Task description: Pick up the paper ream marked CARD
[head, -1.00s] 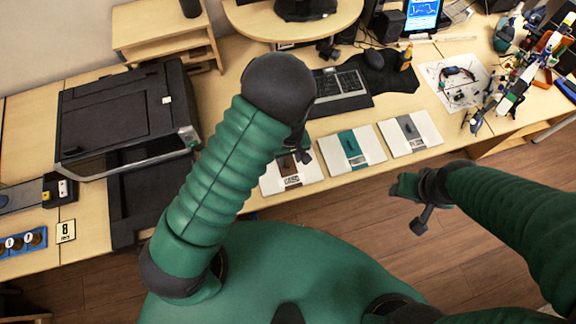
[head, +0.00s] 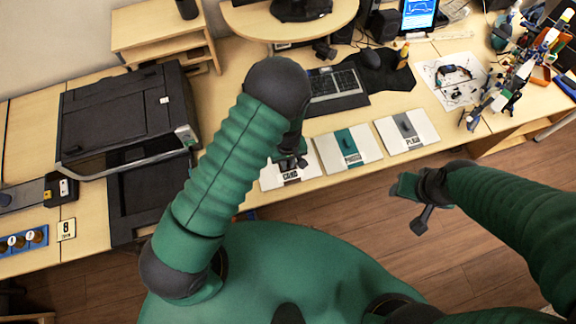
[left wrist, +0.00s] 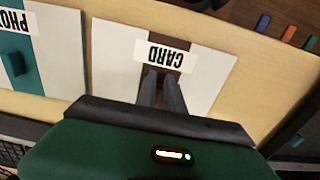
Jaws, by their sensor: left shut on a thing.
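The ream marked CARD (head: 308,172) is a white pack with a brown band, near the table's front edge in the head view. It also shows in the left wrist view (left wrist: 115,68), with its label upside down. My left gripper (head: 291,162) is over the pack. In the left wrist view its two dark fingers (left wrist: 162,92) are close together at the brown band, shut on the ream's grip, which they mostly hide. I cannot tell any gap between ream and table. My right gripper (head: 408,195) hangs empty over the floor; its jaw opening is unclear.
A ream with a teal band (head: 365,147) and one with a grey band (head: 422,130) lie in a row to the right. A black printer (head: 125,115) stands at left. A keyboard (head: 338,90) lies behind the reams.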

